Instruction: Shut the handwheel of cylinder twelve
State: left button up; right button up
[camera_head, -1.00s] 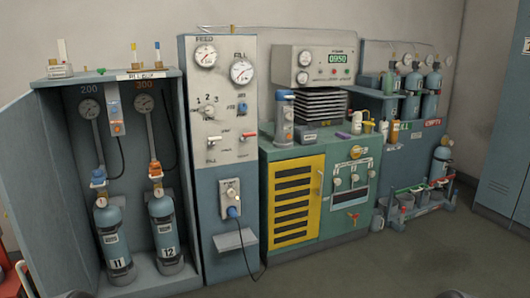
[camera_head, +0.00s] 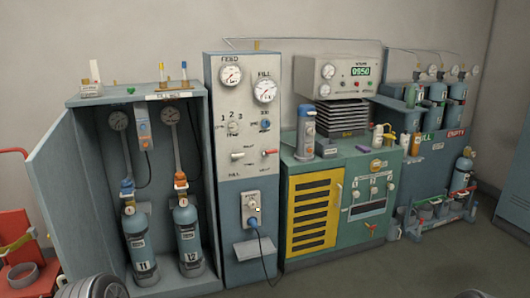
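Cylinder twelve (camera_head: 189,246) is a blue bottle with a white "12" label, upright on the right inside the open grey-blue cabinet (camera_head: 136,101). An orange fitting (camera_head: 181,181) sits at its top, below a hose from a gauge (camera_head: 170,115). Neither of my grippers is in view.
The cabinet's door (camera_head: 56,190) stands open on the left. A red stand (camera_head: 25,258) is beyond it. The feed and fill panel (camera_head: 244,145) adjoins the cabinet on the right, then a green bench (camera_head: 318,170). Floor shows at the lower right.

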aim_at(183, 202)
jog(key=j, duration=0.65)
jog(key=i+j+u, duration=0.1)
jog(key=j, duration=1.2)
jog(key=i+j+u, duration=0.1)
jog(key=j, duration=0.55)
jog(key=i+j, duration=0.1)
jog(key=j, duration=0.55)
jog(key=i+l, duration=0.1)
jog(key=l, duration=0.65)
jog(key=i+l, duration=0.1)
jog(key=l, duration=0.65)
jog(key=i+l+z, duration=0.55)
jog(key=i, duration=0.85)
jog(key=j, duration=0.1)
